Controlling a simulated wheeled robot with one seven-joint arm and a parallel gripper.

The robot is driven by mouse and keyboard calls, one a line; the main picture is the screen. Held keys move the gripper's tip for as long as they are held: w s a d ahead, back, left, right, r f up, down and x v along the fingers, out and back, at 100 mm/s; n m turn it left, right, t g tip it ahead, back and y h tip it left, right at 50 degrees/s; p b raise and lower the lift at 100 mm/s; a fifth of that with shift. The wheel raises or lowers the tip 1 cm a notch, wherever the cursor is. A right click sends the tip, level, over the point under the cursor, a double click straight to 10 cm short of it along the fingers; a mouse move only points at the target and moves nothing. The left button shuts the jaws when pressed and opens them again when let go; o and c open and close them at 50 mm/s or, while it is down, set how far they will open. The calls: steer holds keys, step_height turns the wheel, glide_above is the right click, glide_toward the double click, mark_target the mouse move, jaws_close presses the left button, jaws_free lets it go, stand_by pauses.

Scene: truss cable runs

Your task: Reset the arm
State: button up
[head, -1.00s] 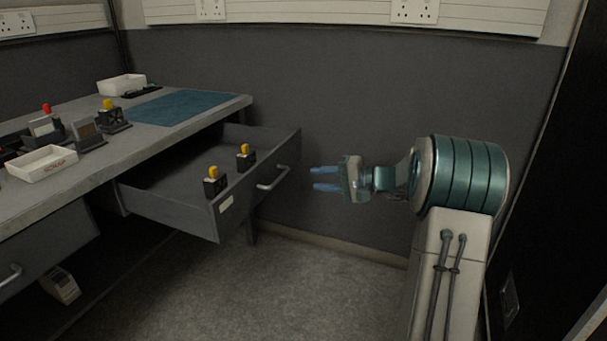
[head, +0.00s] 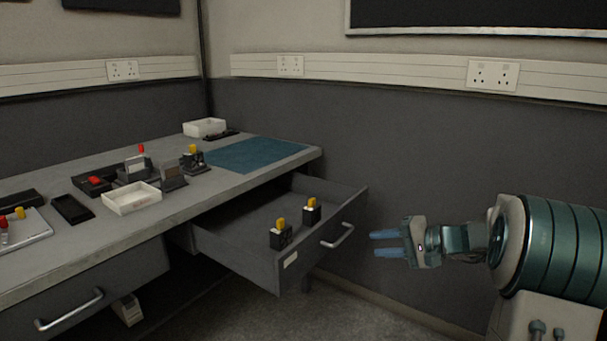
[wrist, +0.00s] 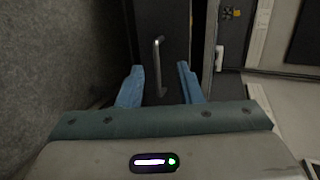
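My gripper (head: 386,244) is to the right of the pulled-out drawer, in free air in the head view. Its two blue fingers are apart with nothing between them. In the wrist view the open fingers (wrist: 161,90) point toward the drawer front, and the drawer handle (wrist: 158,66) shows beyond the gap between them. The gripper is clear of the handle (head: 338,237) in the head view. My arm is bent in at the right side of the head view.
The open drawer (head: 235,250) holds two black blocks with yellow tops (head: 281,234). The grey desk (head: 110,235) carries white trays (head: 132,198), a blue mat (head: 256,155) and small holders. A shut drawer (head: 90,297) is at lower left. Floor shows below the gripper.

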steer(key=s+a+r+n+g+h+p, duration=0.2)
steer(key=s+a+r+g+p, duration=0.1)
steer(key=s+a+r+p, duration=0.45)
steer(key=s+r+n+h+p, duration=0.2)
steer(key=s+r+h+p, duration=0.3)
steer(key=s+r+p, duration=0.4)
steer(key=s+r+n+g+h+p, duration=0.1)
steer(key=s+r+h+p, duration=0.3)
steer(key=s+r+p, duration=0.5)
steer(key=s+n+p, duration=0.1)
steer(key=s+p, duration=0.1)
steer(key=s, duration=0.2)
steer(key=shift+s+d+g+h, duration=0.2)
steer(key=shift+d+g+h, duration=0.1)
steer(key=shift+h, duration=0.1)
